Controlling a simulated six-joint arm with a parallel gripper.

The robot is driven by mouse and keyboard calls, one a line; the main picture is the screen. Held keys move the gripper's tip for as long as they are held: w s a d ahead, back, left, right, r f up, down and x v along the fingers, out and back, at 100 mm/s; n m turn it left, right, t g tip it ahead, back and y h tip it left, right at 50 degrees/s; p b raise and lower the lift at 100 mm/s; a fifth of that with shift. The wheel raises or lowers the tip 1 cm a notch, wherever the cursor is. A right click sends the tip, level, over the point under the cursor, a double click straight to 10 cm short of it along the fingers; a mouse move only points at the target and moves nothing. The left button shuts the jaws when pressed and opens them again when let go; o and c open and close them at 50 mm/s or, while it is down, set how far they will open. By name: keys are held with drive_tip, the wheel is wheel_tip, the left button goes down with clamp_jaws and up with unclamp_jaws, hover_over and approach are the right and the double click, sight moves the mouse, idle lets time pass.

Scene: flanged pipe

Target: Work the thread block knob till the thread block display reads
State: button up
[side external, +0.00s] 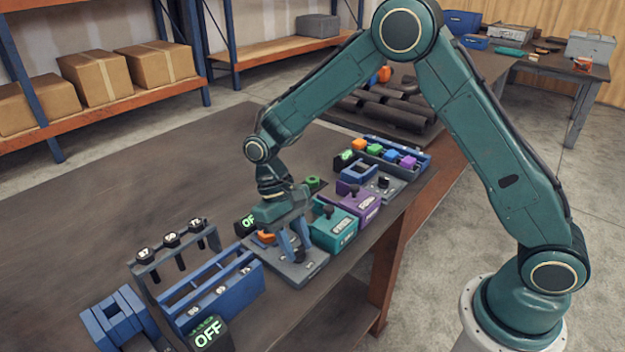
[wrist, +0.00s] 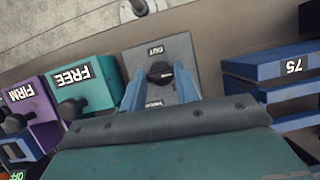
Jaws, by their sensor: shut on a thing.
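My gripper (side external: 293,246) points down over a grey block (side external: 300,273) near the front edge of the bench. Its blue fingers are shut on a black knob (side external: 300,257) on that block. In the wrist view the knob (wrist: 159,71) sits between the fingertips (wrist: 157,82), on the grey plate (wrist: 160,50) marked "OUT". Another marking on the plate is partly covered by my gripper. A small black display (side external: 247,223) behind the gripper shows green letters, partly hidden, that look like "OFF". An orange piece (side external: 265,238) lies beside my gripper.
A teal "FREE" box (side external: 335,228) and a purple "FIRM" box (side external: 359,202), both with black knobs, stand close right. A blue rack (side external: 212,290) and a display reading "OFF" (side external: 208,333) stand left. The bench's far left is clear.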

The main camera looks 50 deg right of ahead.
drive_tip(key=shift+d+m+y, duration=0.1)
drive_tip(key=shift+m+y, duration=0.3)
drive_tip(key=shift+m, duration=0.7)
drive_tip(key=o, duration=1)
drive_tip(key=shift+r, duration=0.15)
drive_tip(key=v, duration=1.1)
drive_tip(key=shift+d+r, duration=0.15)
drive_tip(key=shift+r, duration=0.2)
drive_tip(key=shift+r, duration=0.1)
